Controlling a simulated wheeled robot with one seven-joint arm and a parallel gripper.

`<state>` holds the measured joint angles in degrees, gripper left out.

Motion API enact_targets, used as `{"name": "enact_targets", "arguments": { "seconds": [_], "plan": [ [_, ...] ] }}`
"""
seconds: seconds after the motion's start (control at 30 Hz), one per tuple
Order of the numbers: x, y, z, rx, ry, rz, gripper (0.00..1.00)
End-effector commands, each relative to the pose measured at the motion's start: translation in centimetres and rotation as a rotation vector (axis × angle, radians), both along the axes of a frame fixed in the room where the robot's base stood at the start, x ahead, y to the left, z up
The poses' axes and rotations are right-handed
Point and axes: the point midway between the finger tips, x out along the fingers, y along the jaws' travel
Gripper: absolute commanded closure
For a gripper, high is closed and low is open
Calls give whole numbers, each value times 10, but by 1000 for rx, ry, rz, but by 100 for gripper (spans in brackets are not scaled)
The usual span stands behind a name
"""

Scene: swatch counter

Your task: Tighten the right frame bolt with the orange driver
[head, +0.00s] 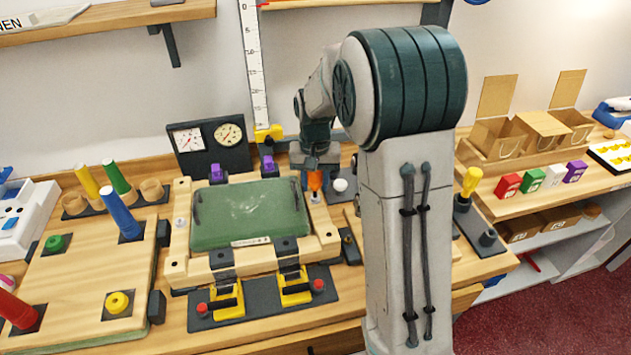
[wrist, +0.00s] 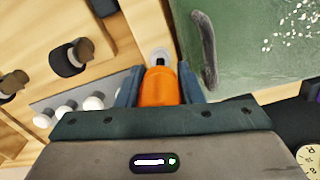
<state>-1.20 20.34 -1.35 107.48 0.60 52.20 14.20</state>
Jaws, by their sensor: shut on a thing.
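My gripper (wrist: 160,88) is shut on the orange driver (wrist: 160,86), one finger on each side of its handle. In the head view my gripper (head: 315,166) and the driver (head: 315,181) are over the right side of the wooden frame (head: 325,236). The right frame bolt (wrist: 160,57) shows as a pale round shape just beyond the driver in the wrist view. The driver's tip is hidden, so I cannot tell whether it touches the bolt. The left frame bolt (head: 181,223) is on the frame's left side, clear of my gripper.
A green panel (head: 248,213) lies inside the frame, beside the driver. Purple clamps (head: 267,164) stand behind it and yellow clamps (head: 295,287) in front. White balls (wrist: 93,102) sit on a grey strip near my gripper. A gauge box (head: 210,146) stands behind.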

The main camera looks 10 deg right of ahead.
Motion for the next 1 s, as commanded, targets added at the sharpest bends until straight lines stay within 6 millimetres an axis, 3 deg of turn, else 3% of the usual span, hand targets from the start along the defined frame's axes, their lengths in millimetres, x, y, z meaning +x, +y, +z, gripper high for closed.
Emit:
{"name": "enact_targets", "arguments": {
  "seconds": [0.53,0.9,0.93,1.0],
  "plan": [
    [1,3,0,-1,0,-670,90],
    [1,2,-1,0,0,-757,90],
    [1,2,-1,0,0,-756,61],
    [1,2,-1,0,0,-756,56]
  ]
}}
